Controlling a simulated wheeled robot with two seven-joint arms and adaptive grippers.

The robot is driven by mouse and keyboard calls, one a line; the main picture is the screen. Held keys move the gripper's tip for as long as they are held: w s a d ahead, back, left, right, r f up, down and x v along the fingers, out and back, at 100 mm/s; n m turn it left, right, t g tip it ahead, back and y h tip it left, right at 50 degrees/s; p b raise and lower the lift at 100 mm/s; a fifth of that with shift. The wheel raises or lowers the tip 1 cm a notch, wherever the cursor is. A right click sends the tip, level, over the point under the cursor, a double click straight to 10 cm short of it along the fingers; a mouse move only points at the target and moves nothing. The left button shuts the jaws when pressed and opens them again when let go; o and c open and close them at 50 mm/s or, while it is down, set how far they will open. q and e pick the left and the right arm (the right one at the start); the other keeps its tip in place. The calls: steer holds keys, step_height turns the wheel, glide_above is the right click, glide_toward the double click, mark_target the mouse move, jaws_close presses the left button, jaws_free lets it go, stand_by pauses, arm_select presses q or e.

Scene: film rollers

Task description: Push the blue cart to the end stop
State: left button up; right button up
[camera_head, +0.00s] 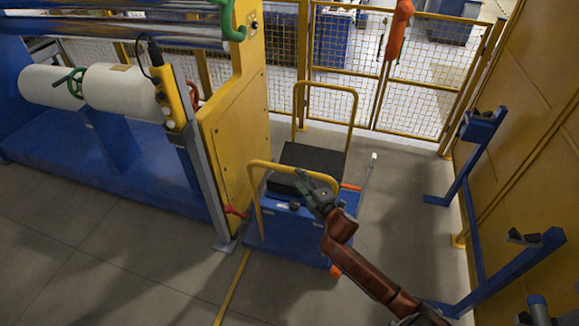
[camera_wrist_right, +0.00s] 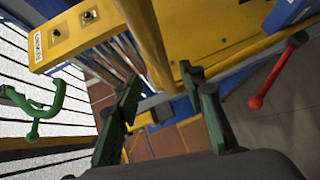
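The blue cart (camera_head: 290,236) stands on the floor in the middle of the head view, beside the yellow machine end plate. It has yellow tube handles at its near end (camera_head: 254,205) and far end (camera_head: 355,108), and a black box (camera_head: 312,158) on top. My right gripper (camera_head: 309,188) is at the near handle. In the right wrist view its green-black fingers (camera_wrist_right: 165,100) are apart, with a yellow tube (camera_wrist_right: 147,45) between or just beyond them; contact cannot be told. I cannot clearly pick out the end stop. My left gripper is not in view.
The machine with white rollers (camera_head: 118,91) fills the left. A red-knobbed lever (camera_head: 233,211) sticks out near the cart. A yellow mesh fence (camera_head: 420,85) closes the back. Blue brackets (camera_head: 478,130) stand along the right wall. Floor is free right of the cart.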

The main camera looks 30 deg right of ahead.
mark_target(296, 174)
steer(key=w, duration=0.2)
steer(key=w+d, duration=0.1)
steer(key=w, duration=0.1)
steer(key=w+f, duration=0.1)
steer(key=w, duration=0.1)
steer(key=shift+w+d+f+b, duration=0.1)
steer(key=shift+w+d+b, duration=0.05)
steer(key=shift+b, duration=0.25)
jaws_close()
stand_by(0.4)
